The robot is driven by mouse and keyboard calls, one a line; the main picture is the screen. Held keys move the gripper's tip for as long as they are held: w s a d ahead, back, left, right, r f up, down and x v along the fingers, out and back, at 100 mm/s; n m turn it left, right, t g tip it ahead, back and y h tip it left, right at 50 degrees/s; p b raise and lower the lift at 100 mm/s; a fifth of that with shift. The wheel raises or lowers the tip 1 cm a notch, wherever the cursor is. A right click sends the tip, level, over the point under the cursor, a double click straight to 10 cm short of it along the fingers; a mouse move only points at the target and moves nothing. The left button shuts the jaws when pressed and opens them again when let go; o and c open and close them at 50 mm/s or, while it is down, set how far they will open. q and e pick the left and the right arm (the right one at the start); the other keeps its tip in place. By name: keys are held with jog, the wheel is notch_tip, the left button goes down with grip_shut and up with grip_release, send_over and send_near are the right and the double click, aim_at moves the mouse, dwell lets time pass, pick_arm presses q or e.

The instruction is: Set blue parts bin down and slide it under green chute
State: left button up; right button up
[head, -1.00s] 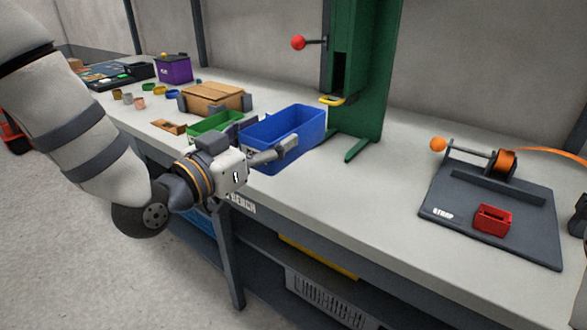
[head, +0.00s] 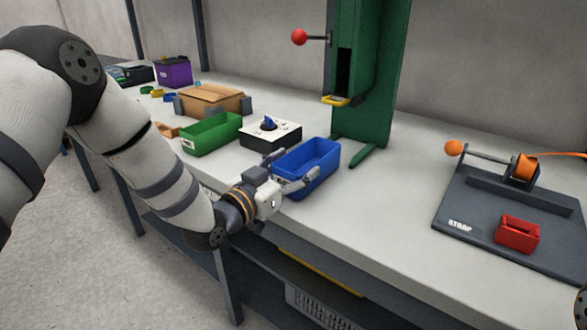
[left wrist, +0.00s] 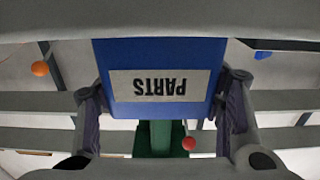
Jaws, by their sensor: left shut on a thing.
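The blue parts bin (head: 318,173) is upright near the bench's front edge, in front of and left of the green chute (head: 374,75). I cannot tell whether its base touches the bench. My left gripper (head: 292,168) is shut on the bin, with fingers at either side of its near end. In the left wrist view the bin (left wrist: 160,50) shows its upside-down PARTS label between the fingers (left wrist: 160,115). The green chute (left wrist: 160,138) stands behind it. The chute's opening has a yellow lip (head: 336,100). My right gripper is not visible.
A white-topped black box with a blue knob (head: 270,133) stands just behind the bin, with a green bin (head: 212,134) left of it. A cardboard box (head: 212,100) is farther back. A STRAP board (head: 470,222) with a red tray (head: 517,233) lies right. Bench between is clear.

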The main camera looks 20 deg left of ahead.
pick_arm(q)
jog(key=shift+f, duration=0.15)
jog(key=o, duration=1.2)
